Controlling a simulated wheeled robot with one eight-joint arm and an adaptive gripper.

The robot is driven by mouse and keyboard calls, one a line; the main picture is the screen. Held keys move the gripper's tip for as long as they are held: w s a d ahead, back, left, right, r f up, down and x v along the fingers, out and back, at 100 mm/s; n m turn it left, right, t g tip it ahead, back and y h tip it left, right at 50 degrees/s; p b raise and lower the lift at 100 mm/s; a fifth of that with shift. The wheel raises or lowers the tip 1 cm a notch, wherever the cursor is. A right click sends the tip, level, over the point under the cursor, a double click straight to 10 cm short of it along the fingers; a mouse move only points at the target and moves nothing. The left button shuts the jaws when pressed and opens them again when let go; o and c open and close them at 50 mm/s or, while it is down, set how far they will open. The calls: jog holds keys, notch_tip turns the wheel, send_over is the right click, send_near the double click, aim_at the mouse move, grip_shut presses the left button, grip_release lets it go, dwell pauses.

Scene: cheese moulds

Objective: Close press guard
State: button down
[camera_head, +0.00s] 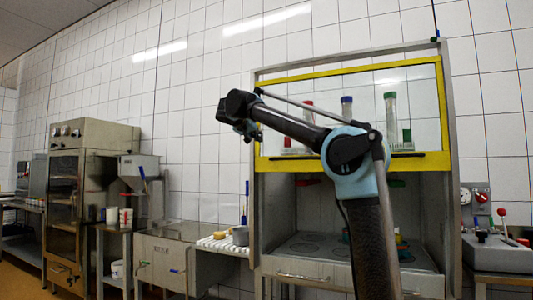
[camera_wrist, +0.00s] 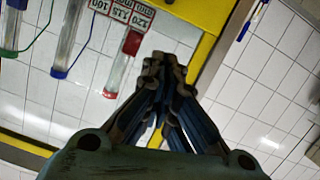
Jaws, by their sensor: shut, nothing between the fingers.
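The press guard is a clear panel in a yellow frame (camera_head: 437,100) on the front of the grey press cabinet (camera_head: 447,215). It covers the upper half of the cabinet, and the lower half stands open. A dark bar (camera_head: 410,155) runs along the guard's bottom edge, partly behind my arm. My gripper (camera_head: 250,135) is at the guard's left edge; contact cannot be told. In the wrist view, my gripper (camera_wrist: 165,62) is shut and empty, with the yellow frame (camera_wrist: 205,45) close by its fingertips.
Cylinders with red, blue and green (camera_head: 391,112) parts stand behind the clear panel. Round marks show on the press bed (camera_head: 310,245) below. A sink bench (camera_head: 165,250) stands left, and a machine with a red-knobbed lever (camera_head: 502,212) stands right. White tiled wall lies behind.

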aim_at(272, 153)
jog(key=x, duration=1)
jog(key=shift+w, duration=0.15)
jog(key=shift+s+d+f, duration=0.1)
jog(key=shift+f, duration=0.45)
jog(key=shift+s+d+f, duration=0.1)
jog(key=shift+f, duration=0.45)
jog(key=shift+s+d+f, duration=0.1)
jog(key=shift+d+f, duration=0.05)
jog(key=shift+f, duration=0.7)
